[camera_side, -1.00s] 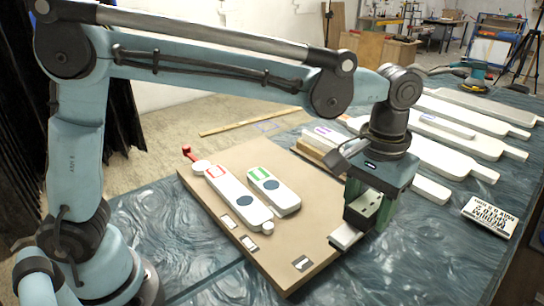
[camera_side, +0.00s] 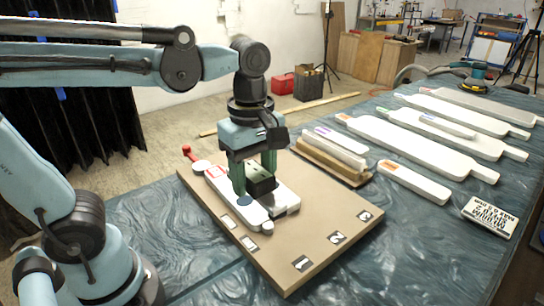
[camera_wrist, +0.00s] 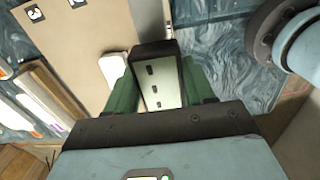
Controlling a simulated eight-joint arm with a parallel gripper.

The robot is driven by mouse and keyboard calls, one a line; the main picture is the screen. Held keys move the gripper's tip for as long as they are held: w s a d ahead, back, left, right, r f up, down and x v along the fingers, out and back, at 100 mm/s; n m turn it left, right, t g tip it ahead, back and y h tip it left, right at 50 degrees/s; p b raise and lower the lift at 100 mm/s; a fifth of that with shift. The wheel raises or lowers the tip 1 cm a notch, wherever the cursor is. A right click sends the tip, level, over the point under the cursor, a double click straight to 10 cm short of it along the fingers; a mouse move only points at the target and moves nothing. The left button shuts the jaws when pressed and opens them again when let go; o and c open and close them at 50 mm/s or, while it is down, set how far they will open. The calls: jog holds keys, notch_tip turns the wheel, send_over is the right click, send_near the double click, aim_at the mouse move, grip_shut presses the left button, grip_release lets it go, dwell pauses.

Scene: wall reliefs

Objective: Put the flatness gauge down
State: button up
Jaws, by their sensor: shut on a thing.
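My gripper (camera_side: 254,176) is above the white sanding-board-like pieces on the brown board. Its green fingers are shut on a dark block with a pale slotted face, which I take as the flatness gauge (camera_side: 262,184); it also shows between the fingers in the wrist view (camera_wrist: 157,80). One long white piece with a red mark (camera_side: 222,186) lies left of the fingers. A second white piece (camera_side: 286,199) lies right of it, partly hidden by the gripper. I cannot tell whether the gauge touches them. The brown board (camera_side: 325,235) has bare room at its right.
Numbered tags, including one (camera_side: 301,263), mark the board's front right edge. A red-handled tool (camera_side: 190,154) sits at its far left corner. A wooden holder with white pieces (camera_side: 332,158) stands behind. Several long white boards (camera_side: 415,148) and a lettered sign (camera_side: 489,216) lie right.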

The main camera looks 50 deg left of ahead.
jog(key=w+a+f, duration=0.1)
jog(key=a+f, duration=0.1)
jog(key=a, duration=0.1)
jog(key=w+a+f, duration=0.1)
jog(key=a+f, duration=0.1)
jog(key=a, duration=0.1)
jog(key=w+a+f, duration=0.2)
jog(key=a, duration=0.2)
jog(key=shift+f, duration=2.3)
jog(key=shift+f, duration=0.1)
jog(key=o, duration=1.1)
jog(key=shift+o, duration=0.2)
notch_tip(320, 180, up, 12)
jog(key=s+d+f+m+t, duration=0.1)
jog(key=d+f+m+t, duration=0.1)
jog(key=m, duration=0.7)
jog(key=s+d+f+m+t, duration=0.1)
jog(key=d+f+m+t, duration=0.1)
jog(key=m+t, duration=0.3)
jog(key=d+m, duration=0.1)
jog(key=m, duration=0.2)
jog(key=shift+f+m, duration=0.4)
